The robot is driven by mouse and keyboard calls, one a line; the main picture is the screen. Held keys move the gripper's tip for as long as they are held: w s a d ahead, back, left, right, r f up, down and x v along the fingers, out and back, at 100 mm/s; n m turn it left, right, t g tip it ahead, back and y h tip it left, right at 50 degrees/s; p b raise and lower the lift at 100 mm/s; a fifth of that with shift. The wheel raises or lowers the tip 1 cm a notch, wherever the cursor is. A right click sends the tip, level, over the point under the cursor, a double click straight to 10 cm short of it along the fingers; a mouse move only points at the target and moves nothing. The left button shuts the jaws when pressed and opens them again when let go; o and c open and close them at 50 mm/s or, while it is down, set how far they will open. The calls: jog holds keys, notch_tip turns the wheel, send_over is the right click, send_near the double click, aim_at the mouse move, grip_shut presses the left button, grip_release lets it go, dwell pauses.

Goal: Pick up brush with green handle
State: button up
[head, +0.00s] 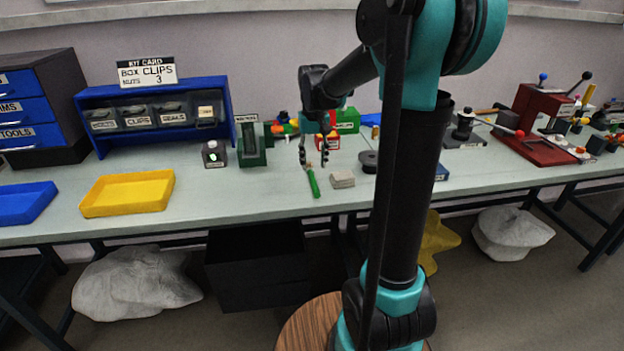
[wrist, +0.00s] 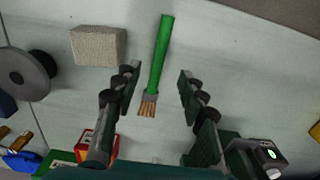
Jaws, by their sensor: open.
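The brush with the green handle (head: 313,183) lies on the workbench near its front edge in the head view. In the wrist view the brush (wrist: 161,55) lies with its bristles (wrist: 148,105) toward my gripper and its handle pointing away. My gripper (head: 315,158) is over the bench, just behind the brush. In the wrist view my gripper (wrist: 158,92) is open, with one finger on each side of the bristle end and nothing between the pads touching them. The exact height above the brush is hard to tell.
A beige block (head: 342,179) lies right of the brush, and a dark round spool (head: 368,162) is beyond it. A green-and-black device (head: 251,146) and a small box with a green light (head: 214,154) stand left. A yellow tray (head: 128,194) is further left. The bench front between is clear.

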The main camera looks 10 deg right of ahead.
aim_at(314, 181)
jog(key=shift+w+f, duration=0.15)
jog(key=shift+f, duration=1.6)
jog(key=shift+w+f, duration=0.1)
jog(key=shift+f, duration=1.65)
grip_shut()
